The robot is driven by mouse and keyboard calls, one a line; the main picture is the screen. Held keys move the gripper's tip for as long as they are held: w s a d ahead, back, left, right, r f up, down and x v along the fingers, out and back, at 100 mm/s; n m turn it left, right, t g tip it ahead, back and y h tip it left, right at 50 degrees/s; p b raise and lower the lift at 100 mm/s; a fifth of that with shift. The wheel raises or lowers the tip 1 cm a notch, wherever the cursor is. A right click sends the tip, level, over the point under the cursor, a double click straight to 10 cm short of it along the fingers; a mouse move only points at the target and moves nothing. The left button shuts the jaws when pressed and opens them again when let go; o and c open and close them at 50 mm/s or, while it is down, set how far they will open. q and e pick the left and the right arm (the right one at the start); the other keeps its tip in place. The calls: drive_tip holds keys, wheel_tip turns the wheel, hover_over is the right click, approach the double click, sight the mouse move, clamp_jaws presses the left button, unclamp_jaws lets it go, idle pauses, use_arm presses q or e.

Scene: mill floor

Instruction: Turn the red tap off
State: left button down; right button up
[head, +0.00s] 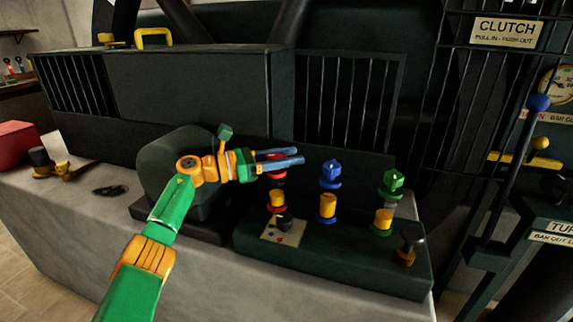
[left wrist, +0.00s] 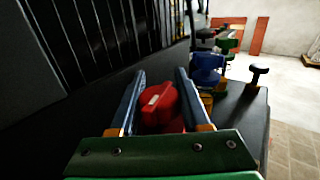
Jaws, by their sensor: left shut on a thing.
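The red tap (head: 277,176) stands at the left of a row of taps on a dark green block. My left gripper (head: 299,156) reaches in from the left at the height of its handle, with its blue fingers over the top of the tap. In the left wrist view the red handle (left wrist: 158,104) sits between the two blue fingers (left wrist: 160,76), and the gripper is shut on it. The handle has a pale mark on top. In the head view the fingers hide most of the handle. My right gripper is not in view.
A blue tap (head: 330,172) and a green tap (head: 392,184) stand to the right on the same block (head: 335,262). A black knob (head: 410,238) is at its right end. A dark barred housing (head: 190,90) rises behind. A lever with a blue ball (head: 538,102) stands far right.

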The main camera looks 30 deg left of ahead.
use_arm(q)
drive_tip(key=shift+f, duration=0.15)
drive_tip(key=c, duration=0.5)
unclamp_jaws()
drive_tip(key=shift+d, duration=0.1)
drive_tip(key=shift+c, duration=0.2)
drive_tip(key=shift+o, duration=0.8)
drive_tip(key=shift+w+d, duration=0.1)
drive_tip(key=b+v, duration=0.2)
drive_tip(key=v, duration=0.5)
